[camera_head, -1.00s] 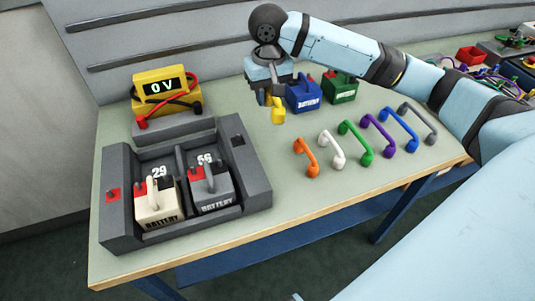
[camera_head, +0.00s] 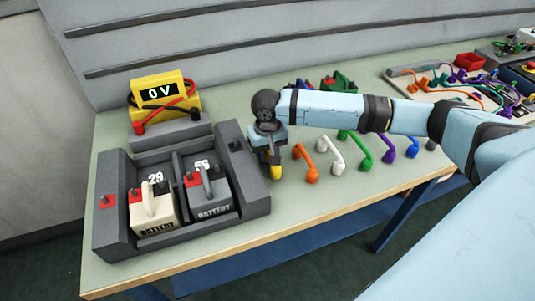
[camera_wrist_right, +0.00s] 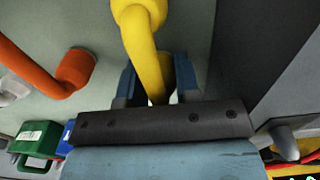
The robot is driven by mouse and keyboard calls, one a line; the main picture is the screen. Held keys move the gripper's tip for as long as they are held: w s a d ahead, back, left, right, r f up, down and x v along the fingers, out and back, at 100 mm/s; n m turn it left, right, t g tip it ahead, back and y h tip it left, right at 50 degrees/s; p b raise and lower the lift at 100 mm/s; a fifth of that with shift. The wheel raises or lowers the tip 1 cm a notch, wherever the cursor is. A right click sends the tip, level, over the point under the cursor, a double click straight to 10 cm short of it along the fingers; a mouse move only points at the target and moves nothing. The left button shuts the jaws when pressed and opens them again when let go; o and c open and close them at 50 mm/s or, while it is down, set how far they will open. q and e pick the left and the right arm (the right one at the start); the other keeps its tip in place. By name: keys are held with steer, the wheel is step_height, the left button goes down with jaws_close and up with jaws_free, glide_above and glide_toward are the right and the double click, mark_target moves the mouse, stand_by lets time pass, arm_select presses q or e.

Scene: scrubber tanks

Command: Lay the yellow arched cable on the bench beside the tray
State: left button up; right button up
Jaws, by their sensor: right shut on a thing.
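The yellow arched cable (camera_head: 276,170) hangs from my right gripper (camera_head: 272,155), just right of the grey battery tray (camera_head: 257,200). In the right wrist view the gripper (camera_wrist_right: 160,90) is shut on the yellow cable (camera_wrist_right: 142,35), with one blue finger on each side of it. The cable's far end is low over the pale green bench (camera_head: 225,265); I cannot tell whether it touches. The tray holds a white battery (camera_head: 153,213) and a grey battery (camera_head: 209,195). My left gripper is not in view.
An orange cable (camera_head: 306,166) lies close to the right of the yellow one, then a white cable (camera_head: 332,154) and several others. A yellow meter (camera_head: 160,98) reading 0 V stands behind the tray. A green battery (camera_head: 338,83) stands behind my arm. The bench front is clear.

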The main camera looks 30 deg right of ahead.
steer(key=shift+f, duration=0.35)
steer(key=shift+r, duration=0.1)
steer(key=o, duration=0.9)
steer(key=shift+o, duration=0.2)
step_height(320, 180, up, 12)
steer(key=shift+r+p, duration=0.1)
steer(key=shift+p, duration=0.6)
